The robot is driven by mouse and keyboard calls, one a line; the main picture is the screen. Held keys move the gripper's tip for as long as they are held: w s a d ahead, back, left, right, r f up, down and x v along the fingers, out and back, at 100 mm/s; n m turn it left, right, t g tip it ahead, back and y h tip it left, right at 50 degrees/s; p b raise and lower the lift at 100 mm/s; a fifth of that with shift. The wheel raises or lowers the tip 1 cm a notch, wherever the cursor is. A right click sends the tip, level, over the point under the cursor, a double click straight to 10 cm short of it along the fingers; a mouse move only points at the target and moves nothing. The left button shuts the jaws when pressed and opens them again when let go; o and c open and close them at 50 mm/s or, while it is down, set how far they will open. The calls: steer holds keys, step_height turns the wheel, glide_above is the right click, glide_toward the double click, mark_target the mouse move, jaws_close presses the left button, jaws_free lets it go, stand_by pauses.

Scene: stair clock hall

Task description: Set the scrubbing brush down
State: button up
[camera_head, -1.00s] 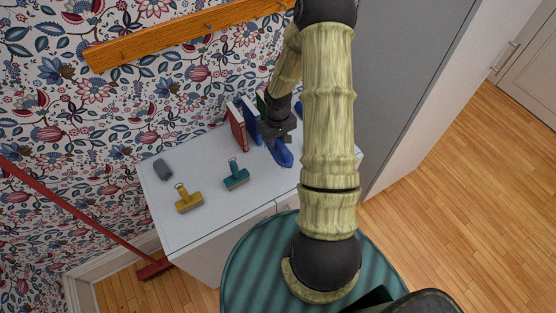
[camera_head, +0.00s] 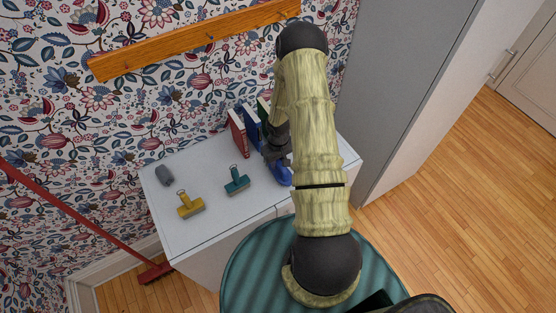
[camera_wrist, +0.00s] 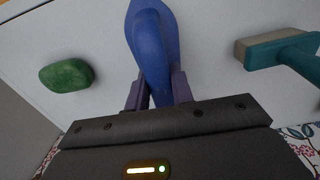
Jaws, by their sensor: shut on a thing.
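The blue scrubbing brush (camera_head: 284,177) is held in my gripper (camera_head: 275,152) over the right part of the white cabinet top (camera_head: 215,215). My arm hides part of it. In the wrist view the blue brush (camera_wrist: 152,48) stands out beyond my gripper (camera_wrist: 158,92), with one dark finger on each side of it. The white surface lies behind it there. I cannot tell whether the brush touches the surface.
A teal brush-like tool (camera_head: 236,181), a yellow one (camera_head: 190,206) and a grey block (camera_head: 164,175) lie left of my gripper. Upright books (camera_head: 240,133) stand behind. The wrist view shows a green lump (camera_wrist: 67,75). A tall grey cupboard (camera_head: 395,90) stands right.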

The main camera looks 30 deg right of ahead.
steer(key=o, duration=0.9)
steer(key=shift+f, duration=0.1)
steer(key=shift+r, duration=0.2)
step_height(320, 180, up, 12)
steer(key=b, duration=0.2)
steer(key=shift+f+b, duration=0.1)
steer(key=shift+b, duration=0.3)
